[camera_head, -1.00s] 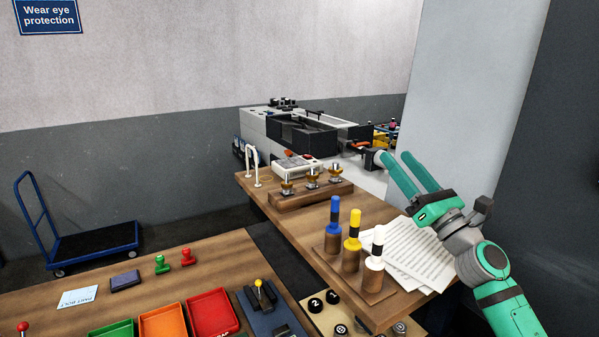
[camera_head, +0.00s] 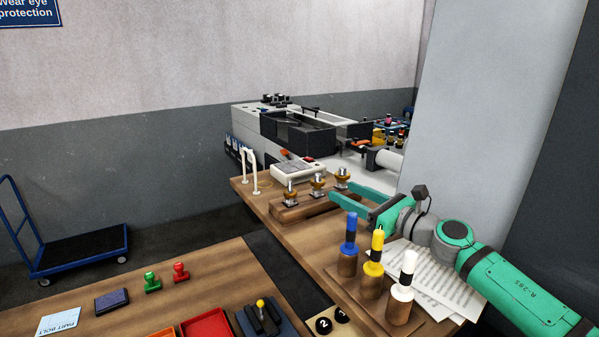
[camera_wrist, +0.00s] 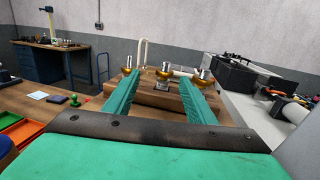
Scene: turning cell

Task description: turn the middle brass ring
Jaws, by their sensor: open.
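Three brass rings on silver posts stand in a row on a wooden block (camera_head: 290,213). The middle brass ring (camera_head: 317,185) shows between the other two; it also shows in the wrist view (camera_wrist: 164,75). The left ring (camera_head: 290,195) and the right ring (camera_head: 342,176) flank it. My gripper (camera_head: 333,196) is open with green fingers reaching toward the block from the right. In the wrist view the fingers (camera_wrist: 160,88) point at the row, with the middle ring framed between their tips, beyond them. Nothing is held.
Blue, yellow and white-topped wooden pegs (camera_head: 372,265) stand close in front of my arm. Paper sheets (camera_head: 430,280) lie beneath it. A white hooked stand (camera_head: 252,172) and a white control box (camera_head: 298,168) are behind the block. A tall grey panel (camera_head: 490,110) rises at right.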

